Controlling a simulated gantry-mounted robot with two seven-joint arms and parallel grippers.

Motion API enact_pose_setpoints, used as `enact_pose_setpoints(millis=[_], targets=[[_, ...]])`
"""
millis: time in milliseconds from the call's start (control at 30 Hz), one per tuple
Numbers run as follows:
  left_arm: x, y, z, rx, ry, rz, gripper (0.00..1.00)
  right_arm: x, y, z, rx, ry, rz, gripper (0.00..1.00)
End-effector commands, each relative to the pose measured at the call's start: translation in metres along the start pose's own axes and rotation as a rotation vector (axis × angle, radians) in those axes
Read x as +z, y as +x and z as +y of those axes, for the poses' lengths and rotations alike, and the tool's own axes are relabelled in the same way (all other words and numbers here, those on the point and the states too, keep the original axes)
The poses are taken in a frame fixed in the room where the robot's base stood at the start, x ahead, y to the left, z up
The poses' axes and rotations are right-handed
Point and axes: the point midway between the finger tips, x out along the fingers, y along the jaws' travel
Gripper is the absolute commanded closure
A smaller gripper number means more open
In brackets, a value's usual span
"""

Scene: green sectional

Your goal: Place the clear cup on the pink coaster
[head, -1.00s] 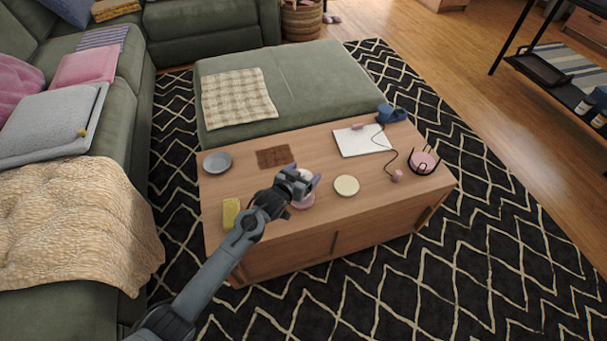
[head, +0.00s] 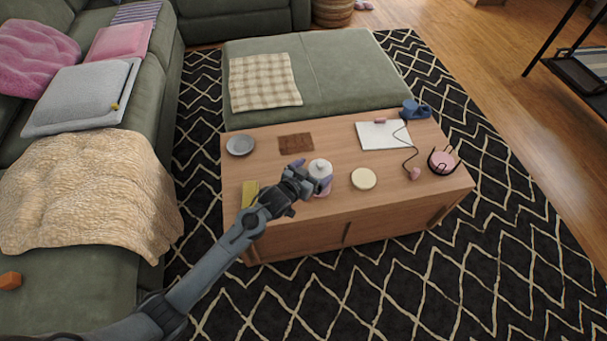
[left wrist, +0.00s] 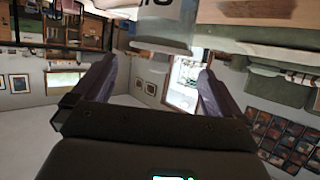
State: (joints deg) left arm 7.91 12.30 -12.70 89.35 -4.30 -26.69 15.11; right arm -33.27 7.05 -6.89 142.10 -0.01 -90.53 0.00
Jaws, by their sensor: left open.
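The clear cup (head: 319,168) looks pale and whitish in the head view. It appears upright on the pink coaster (head: 323,192) near the front of the wooden coffee table (head: 285,222); its base is partly hidden by my left gripper (head: 312,175). My left gripper is open, pointing at the cup from the left, with the fingertips close to its sides. In the left wrist view the cup (left wrist: 166,24) shows upside down at the top, beyond and between the spread fingers of the gripper (left wrist: 157,75), with dark markings on it. My right gripper is out of view.
A cream disc (head: 363,178) lies right of the cup. A yellow block (head: 249,193), grey plate (head: 240,145), brown mat (head: 296,142), white notebook (head: 376,136), blue mug (head: 413,109) and black wire holder (head: 443,160) with pink discs are also on the table.

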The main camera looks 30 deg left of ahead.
Motion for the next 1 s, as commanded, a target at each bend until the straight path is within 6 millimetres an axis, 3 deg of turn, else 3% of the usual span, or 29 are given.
enact_pose_setpoints(millis=[200, 467, 633, 767, 1000], targets=[[-0.002, -0.037, 0.0, 0.001, 0.0, -0.002, 0.0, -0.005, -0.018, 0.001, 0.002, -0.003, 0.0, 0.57], [0.001, -0.057, 0.001, 0.0, 0.001, -0.004, 0.0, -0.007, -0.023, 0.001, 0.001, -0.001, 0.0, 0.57], [0.02, -0.082, 0.01, -0.014, 0.003, -0.096, 0.0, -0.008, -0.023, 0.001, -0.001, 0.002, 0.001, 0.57], [0.05, -0.13, 0.023, -0.035, 0.008, -0.265, 0.0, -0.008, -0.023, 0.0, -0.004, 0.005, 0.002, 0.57], [0.094, -0.25, 0.041, -0.047, 0.018, -0.631, 0.0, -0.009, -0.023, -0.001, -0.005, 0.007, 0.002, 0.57]])
